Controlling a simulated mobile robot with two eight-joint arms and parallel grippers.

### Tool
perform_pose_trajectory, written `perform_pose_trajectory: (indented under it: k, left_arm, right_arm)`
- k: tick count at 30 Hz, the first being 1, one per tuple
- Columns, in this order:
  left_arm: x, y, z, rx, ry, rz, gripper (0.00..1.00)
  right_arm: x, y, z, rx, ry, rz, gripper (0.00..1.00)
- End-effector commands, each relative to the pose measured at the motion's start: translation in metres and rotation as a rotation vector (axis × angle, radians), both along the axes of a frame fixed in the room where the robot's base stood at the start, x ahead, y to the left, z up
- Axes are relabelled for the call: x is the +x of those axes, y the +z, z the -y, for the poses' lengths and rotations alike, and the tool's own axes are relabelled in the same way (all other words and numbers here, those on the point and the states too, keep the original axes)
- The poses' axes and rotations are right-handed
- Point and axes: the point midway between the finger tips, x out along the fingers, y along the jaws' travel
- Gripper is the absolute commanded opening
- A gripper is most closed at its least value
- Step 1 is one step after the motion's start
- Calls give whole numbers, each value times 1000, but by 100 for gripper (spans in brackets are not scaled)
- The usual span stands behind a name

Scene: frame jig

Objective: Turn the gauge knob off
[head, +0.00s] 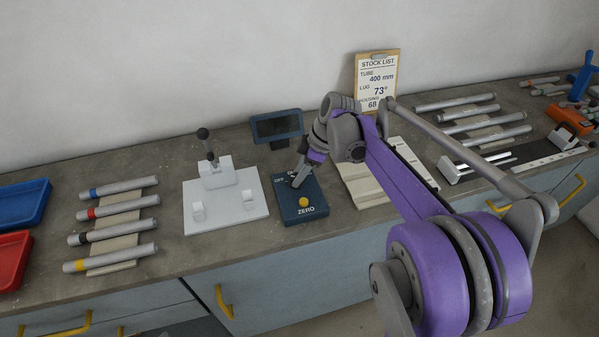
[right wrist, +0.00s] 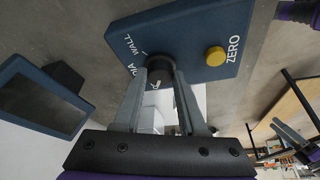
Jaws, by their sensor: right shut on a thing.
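The gauge box (head: 318,208) is dark blue with a yellow ZERO button (head: 304,202) and stands on the bench. In the head view OFF is printed near its left edge. In the right wrist view the box (right wrist: 190,30) shows the words WALL and, partly hidden, DIA beside the dark round knob (right wrist: 160,68). My right gripper (head: 298,180) comes down onto the box from above. In the right wrist view its two fingers (right wrist: 161,88) are shut on the knob, one on each side. The knob's pointer direction is hard to tell.
A small display (head: 278,127) with a dark screen stands behind the box. A white fixture with a lever (head: 225,210) is close on the left, a pale slotted block (head: 365,188) on the right. Tubes (head: 118,213) lie on a rack further left.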

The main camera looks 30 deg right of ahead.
Motion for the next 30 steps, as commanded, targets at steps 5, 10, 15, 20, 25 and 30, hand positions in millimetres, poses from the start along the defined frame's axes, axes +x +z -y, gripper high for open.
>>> perform_pose_trajectory:
  k: [5,10,15,20,25,30]
  left_arm:
    - [0,0,0,0,0,0,69]
    - [0,0,0,0,0,0,69]
    - [0,0,0,0,0,0,69]
    - [0,0,0,0,0,0,69]
    - [0,0,0,0,0,0,69]
    - [0,1,0,0,0,0,69]
  right_arm:
    - [0,-1,0,-1,12,-1,0]
    - [0,-1,0,-1,12,-1,0]
    - [0,-1,0,-1,12,-1,50]
    - [0,-1,0,0,11,-1,70]
    - [0,0,0,-1,11,0,70]
    - [-1,6,2,-1,10,-1,70]
